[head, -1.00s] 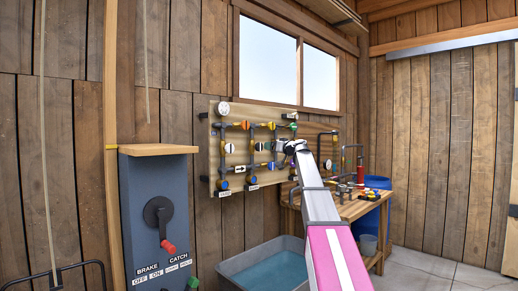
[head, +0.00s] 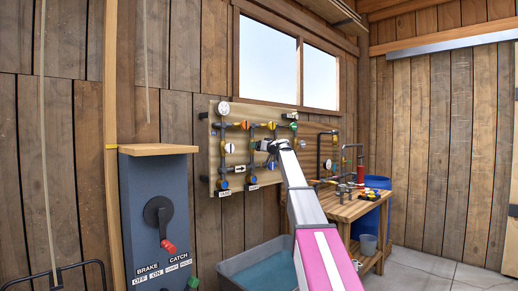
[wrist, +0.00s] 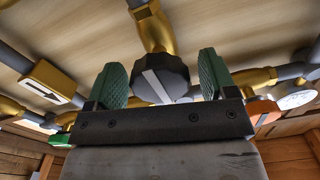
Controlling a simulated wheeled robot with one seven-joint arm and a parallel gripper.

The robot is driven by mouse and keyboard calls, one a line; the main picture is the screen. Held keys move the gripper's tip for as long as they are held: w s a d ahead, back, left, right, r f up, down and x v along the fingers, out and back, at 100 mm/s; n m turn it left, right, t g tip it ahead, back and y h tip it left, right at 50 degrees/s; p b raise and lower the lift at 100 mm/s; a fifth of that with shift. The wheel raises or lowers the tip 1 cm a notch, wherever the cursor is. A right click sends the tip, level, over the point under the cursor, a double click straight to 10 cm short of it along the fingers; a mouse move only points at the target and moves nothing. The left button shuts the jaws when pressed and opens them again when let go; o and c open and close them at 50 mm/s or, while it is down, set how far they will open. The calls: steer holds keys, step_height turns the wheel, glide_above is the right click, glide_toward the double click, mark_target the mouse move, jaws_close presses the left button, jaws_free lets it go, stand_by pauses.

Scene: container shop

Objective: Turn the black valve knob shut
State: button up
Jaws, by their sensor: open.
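The black valve knob (wrist: 160,77) shows in the wrist view, with a pale grey stripe across its face and a brass valve body (wrist: 153,30) behind it. My gripper (wrist: 162,78) is open, its two green finger pads on either side of the knob with a gap at each side. I cannot tell how deep the knob sits between the pads. In the head view my gripper (head: 266,146) is at the middle of the pipe board (head: 238,142), and I cannot make out the black knob there.
In the wrist view a brass block with an arrow (wrist: 48,82) is at the left and an orange knob (wrist: 262,110) at the right. In the head view a water tub (head: 255,265) stands below the board and a workbench (head: 345,208) to the right.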

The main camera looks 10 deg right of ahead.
steer(key=c, duration=0.9)
steer(key=shift+c, duration=0.2)
steer(key=shift+m, duration=0.3)
steer(key=m, duration=0.8)
steer(key=shift+m, duration=0.4)
steer(key=m, duration=0.4)
steer(key=shift+f+m, duration=0.1)
steer(key=shift+m, duration=2.1)
